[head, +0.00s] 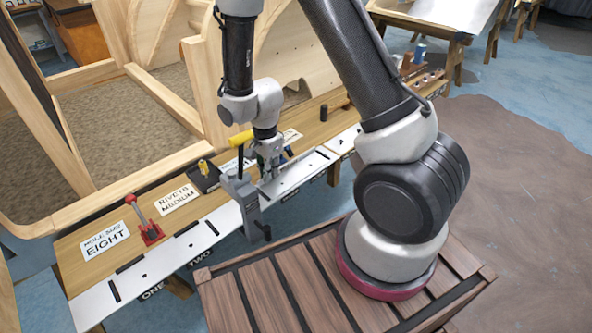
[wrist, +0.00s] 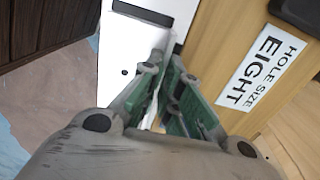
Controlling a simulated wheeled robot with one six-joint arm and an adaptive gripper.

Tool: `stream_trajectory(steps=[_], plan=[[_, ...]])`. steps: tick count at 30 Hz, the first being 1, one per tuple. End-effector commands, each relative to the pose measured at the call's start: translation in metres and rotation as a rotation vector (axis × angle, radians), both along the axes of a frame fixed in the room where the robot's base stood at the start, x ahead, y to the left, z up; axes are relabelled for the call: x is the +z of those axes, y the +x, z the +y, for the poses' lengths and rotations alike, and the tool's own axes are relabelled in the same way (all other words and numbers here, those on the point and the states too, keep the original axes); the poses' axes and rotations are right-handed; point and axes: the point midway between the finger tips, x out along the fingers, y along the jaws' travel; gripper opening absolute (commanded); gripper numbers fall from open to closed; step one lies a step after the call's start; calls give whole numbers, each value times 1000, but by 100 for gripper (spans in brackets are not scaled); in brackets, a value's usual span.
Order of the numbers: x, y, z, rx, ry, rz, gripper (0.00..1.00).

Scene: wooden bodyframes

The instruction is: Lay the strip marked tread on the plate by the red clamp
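The red clamp (head: 149,230) stands on the bench at the left, behind the long white plate (head: 142,268). The plate, with slots and holes, runs along the bench's front edge and also shows in the wrist view (wrist: 122,88). No word "tread" is legible, so I cannot pick out that strip. My gripper (head: 268,168) is low over the bench, just behind the grey upright clamp. In the wrist view its green-padded fingers (wrist: 166,66) draw close together at the tips. A pale sliver shows between them; I cannot tell whether it is a held strip or the plate beyond.
A grey upright clamp (head: 246,205) stands at the plate's front edge, close to my gripper. A black cylinder (head: 323,112) stands farther right. Wooden frames rise behind the bench.

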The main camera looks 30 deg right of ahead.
Motion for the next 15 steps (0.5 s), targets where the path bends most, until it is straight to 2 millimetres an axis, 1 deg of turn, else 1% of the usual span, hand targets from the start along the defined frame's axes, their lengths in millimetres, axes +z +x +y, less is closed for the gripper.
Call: stream_trajectory(steps=[15], plan=[[7,0,0,0,0,-1,0]])
